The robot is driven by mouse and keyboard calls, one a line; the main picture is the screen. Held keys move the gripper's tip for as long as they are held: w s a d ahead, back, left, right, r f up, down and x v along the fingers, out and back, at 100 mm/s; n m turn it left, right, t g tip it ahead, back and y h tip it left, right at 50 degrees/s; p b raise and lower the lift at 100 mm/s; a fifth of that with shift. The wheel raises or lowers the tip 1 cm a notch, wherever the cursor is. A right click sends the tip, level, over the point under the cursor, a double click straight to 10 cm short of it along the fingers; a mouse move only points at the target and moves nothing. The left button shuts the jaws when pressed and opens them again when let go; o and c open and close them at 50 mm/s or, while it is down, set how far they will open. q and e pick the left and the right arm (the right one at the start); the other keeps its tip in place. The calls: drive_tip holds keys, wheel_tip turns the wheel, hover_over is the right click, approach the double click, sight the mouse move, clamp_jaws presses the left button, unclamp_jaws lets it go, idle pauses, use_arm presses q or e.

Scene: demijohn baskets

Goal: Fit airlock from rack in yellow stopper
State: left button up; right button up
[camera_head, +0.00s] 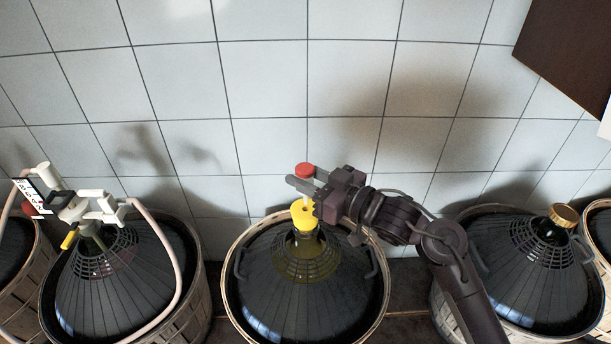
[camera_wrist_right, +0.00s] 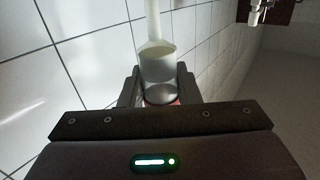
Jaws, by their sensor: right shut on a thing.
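The yellow stopper (camera_head: 302,219) sits in the neck of the middle demijohn (camera_head: 290,290), and a small dark hole shows in it. My right gripper (camera_head: 304,187) is just above it, shut on the airlock. The airlock's red cap (camera_head: 305,170) shows above the fingers in the head view. In the right wrist view the airlock's clear body (camera_wrist_right: 157,72) stands between the two fingers, its pale stem running to the top edge. The airlock's lower end is not clear in the head view, so I cannot tell whether it touches the stopper. My left gripper is not in view.
A white fixture (camera_head: 72,207) with a pinkish hose (camera_head: 165,240) stands over the left demijohn. A gold-capped demijohn (camera_head: 535,285) stands at right, past my right arm. The tiled wall (camera_head: 270,80) is close behind. A dark panel (camera_head: 575,50) hangs at upper right.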

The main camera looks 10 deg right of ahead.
idle(0.3)
drive_tip(key=shift+f+b, duration=1.3)
drive_tip(key=shift+f, duration=1)
idle(0.4)
drive_tip(key=o, duration=1)
drive_tip(key=b+v, duration=0.2)
drive_tip(key=v, duration=0.5)
drive_tip(key=shift+s+d+b, duration=0.25)
drive_tip(key=shift+s+b, duration=0.05)
drive_tip(key=shift+b, duration=0.05)
drive_tip(key=shift+f, duration=0.1)
